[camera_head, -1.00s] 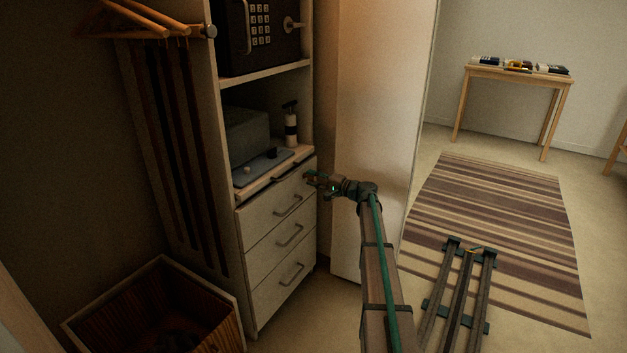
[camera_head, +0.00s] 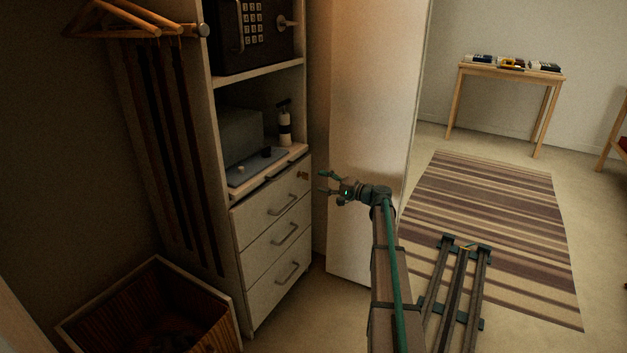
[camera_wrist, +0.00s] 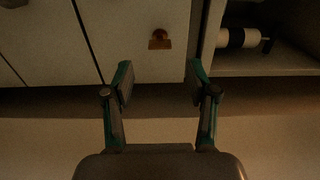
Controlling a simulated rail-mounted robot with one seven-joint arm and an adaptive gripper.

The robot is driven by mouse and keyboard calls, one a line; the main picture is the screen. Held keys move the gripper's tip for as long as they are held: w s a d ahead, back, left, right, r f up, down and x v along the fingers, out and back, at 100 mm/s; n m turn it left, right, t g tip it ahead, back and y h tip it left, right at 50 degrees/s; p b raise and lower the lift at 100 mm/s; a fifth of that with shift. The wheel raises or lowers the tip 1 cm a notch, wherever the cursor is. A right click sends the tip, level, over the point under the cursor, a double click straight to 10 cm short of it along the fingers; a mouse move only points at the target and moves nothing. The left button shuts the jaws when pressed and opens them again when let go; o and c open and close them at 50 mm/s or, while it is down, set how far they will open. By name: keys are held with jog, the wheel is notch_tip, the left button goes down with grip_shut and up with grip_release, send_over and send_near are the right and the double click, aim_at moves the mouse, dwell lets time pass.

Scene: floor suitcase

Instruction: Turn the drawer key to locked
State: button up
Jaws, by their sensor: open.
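The drawer key (camera_head: 303,175) is a small brass-brown piece at the upper right of the top drawer front (camera_head: 270,205). In the wrist view the key (camera_wrist: 160,40) shows as a rounded head over a flat plate, beyond the fingertips and roughly centred between them. Its turn position is hard to tell. My gripper (camera_head: 323,182) is open and empty, to the right of the key and apart from it. In the wrist view both fingers of my gripper (camera_wrist: 158,82) stand wide apart with nothing between them.
Above the drawers are a shelf with a grey box (camera_head: 242,136) and a pump bottle (camera_head: 284,122), and a keypad safe (camera_head: 255,35). A white door panel (camera_head: 370,140) stands close behind my gripper. A wooden bin (camera_head: 150,305) sits at lower left.

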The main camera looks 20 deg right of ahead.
jog(key=shift+v, duration=2.45)
